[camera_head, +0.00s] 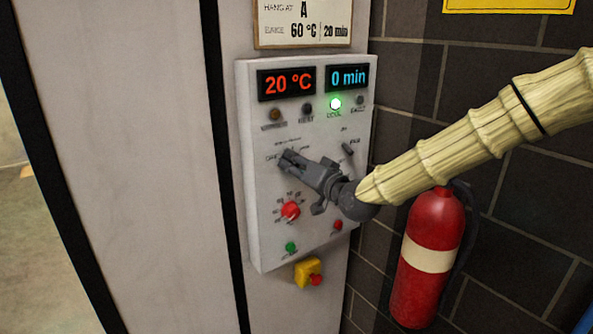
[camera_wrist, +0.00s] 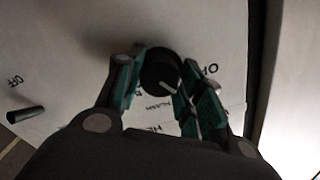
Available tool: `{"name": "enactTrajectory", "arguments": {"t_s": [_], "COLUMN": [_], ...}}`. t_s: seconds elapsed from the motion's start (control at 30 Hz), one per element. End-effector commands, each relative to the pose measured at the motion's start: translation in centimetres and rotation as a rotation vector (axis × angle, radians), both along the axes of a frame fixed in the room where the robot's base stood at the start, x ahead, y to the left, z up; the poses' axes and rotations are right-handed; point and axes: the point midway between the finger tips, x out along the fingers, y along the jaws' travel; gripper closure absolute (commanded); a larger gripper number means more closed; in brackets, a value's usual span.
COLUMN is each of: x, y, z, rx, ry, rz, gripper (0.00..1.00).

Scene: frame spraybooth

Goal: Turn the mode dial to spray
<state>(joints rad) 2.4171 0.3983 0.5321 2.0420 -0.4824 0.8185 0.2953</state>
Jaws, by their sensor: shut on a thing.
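The mode dial (camera_wrist: 158,66) is a round black knob with a white pointer line on the white control panel (camera_head: 262,225). My gripper (camera_wrist: 160,77) is shut on it, one teal-padded finger on each side. The pointer slants to the lower right in the wrist view. Printed labels around the knob are partly covered by the fingers, and I cannot read a spray mark. In the head view my gripper (camera_head: 289,162) meets the panel's upper left part and hides the dial.
The panel shows 20 °C (camera_head: 287,83), 0 min (camera_head: 347,77) and a lit green lamp (camera_head: 335,104). Close below my gripper is a red knob (camera_head: 290,210). A dark lever (camera_head: 347,149) sits to the right. A fire extinguisher (camera_head: 430,255) stands under my arm.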

Motion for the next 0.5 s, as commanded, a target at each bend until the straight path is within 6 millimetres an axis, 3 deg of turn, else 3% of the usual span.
{"name": "enactTrajectory", "arguments": {"t_s": [0.5], "x": [0.12], "y": [-0.15], "z": [0.04], "rx": [0.13], "ry": [0.093], "rz": [-0.003], "gripper": [0.87]}}
